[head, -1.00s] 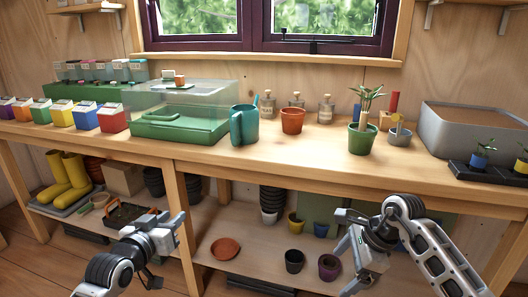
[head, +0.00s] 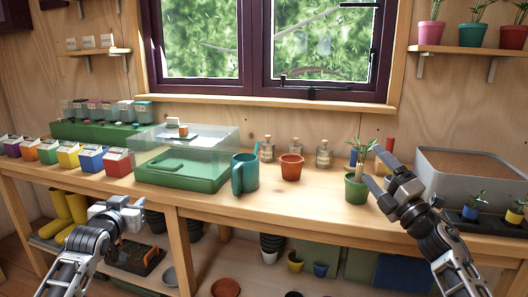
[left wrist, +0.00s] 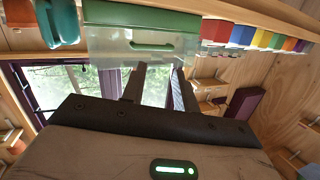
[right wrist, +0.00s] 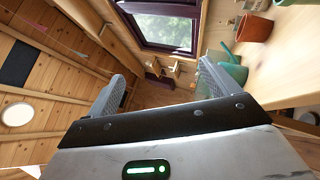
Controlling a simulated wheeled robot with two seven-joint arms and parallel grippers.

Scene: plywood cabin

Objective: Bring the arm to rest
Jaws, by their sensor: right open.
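My right gripper (head: 378,171) is up at the bench top in the head view, its fingers pointing up and left. It appears in front of the green pot with a plant (head: 356,187); I cannot tell how far apart they are. In the right wrist view its fingers (right wrist: 162,80) are wide apart with nothing between them. My left gripper (head: 118,205) is low at the left, in front of the bench's front edge. In the left wrist view its fingers (left wrist: 157,75) are apart and empty. The right gripper partly hides things behind it.
The wooden bench (head: 275,205) holds a green propagator (head: 185,175), a teal watering can (head: 245,173), a terracotta pot (head: 291,167) and a grey soil tray (head: 470,180). A lower shelf holds pots and yellow boots (head: 72,210). The bench middle near its front edge is clear.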

